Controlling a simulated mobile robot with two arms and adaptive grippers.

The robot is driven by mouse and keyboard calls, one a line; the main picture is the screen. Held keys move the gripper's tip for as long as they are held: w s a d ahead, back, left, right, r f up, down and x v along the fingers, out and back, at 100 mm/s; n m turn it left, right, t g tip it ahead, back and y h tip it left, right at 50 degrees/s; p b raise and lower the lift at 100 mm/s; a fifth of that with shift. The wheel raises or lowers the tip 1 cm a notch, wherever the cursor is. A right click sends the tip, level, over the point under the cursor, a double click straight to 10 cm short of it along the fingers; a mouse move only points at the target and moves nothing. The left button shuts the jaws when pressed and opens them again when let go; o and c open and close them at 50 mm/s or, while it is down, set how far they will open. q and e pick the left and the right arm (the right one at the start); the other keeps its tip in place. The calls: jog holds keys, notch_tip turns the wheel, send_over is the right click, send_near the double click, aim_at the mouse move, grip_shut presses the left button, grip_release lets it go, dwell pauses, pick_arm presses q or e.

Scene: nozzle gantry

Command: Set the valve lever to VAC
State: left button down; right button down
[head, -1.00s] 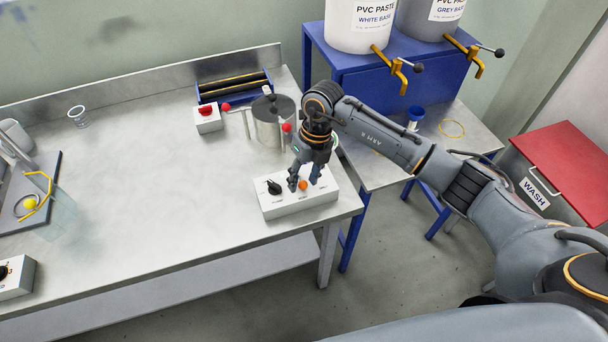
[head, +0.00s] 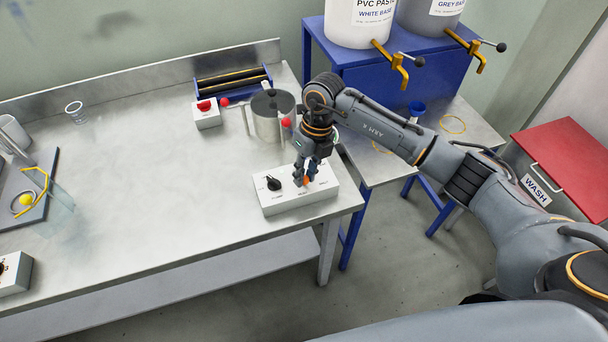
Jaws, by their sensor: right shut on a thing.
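A white control box (head: 298,198) stands near the right front corner of the metal bench. It carries a black knob (head: 273,183) on its left and an orange knob (head: 307,181) to the right of that. My right gripper (head: 304,180) comes down from above, with its fingers shut on the orange knob. The fingers hide part of this knob. The small lettering on the box is too small to read, so I cannot tell which mark says VAC or where the knob points. My left gripper is not in view.
A metal pot (head: 270,118) with red-tipped levers stands behind the box. A red-topped switch box (head: 207,114) and a blue roller unit (head: 233,86) are farther back. Another knob box (head: 14,273) sits at the far left. The bench middle is clear.

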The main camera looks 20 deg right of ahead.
jog(key=w+d+n+b, duration=0.1)
jog(key=n+b, duration=0.2)
jog(key=b, duration=0.1)
jog(key=d+n+g+b, duration=0.1)
jog(key=n+b, duration=0.3)
jog(key=w+d+n+h+b, duration=0.1)
jog(key=n+b, duration=0.2)
jog(key=b, duration=0.1)
jog(key=shift+w+d+f+n, duration=0.1)
jog(key=shift+w+f+n, duration=0.05)
jog(key=shift+w+n, duration=0.2)
jog(key=n+b, duration=0.1)
jog(key=w+n+h+b, duration=0.1)
jog(key=n, duration=0.1)
jog(key=shift+w+d+g, duration=0.15)
jog(key=shift+d+g, duration=0.05)
jog(key=shift+g, duration=0.1)
jog(key=shift+w+r+n+b, duration=0.1)
jog(key=shift+w+n+b, duration=0.2)
jog(key=shift+n, duration=0.55)
jog(key=shift+w+r+n+b, duration=0.1)
jog(key=shift+w+n+b, duration=0.2)
jog(key=shift+n, duration=0.5)
jog(key=shift+h, duration=0.3)
jog(key=c, duration=1.2)
grip_release()
jog(key=shift+o, duration=0.2)
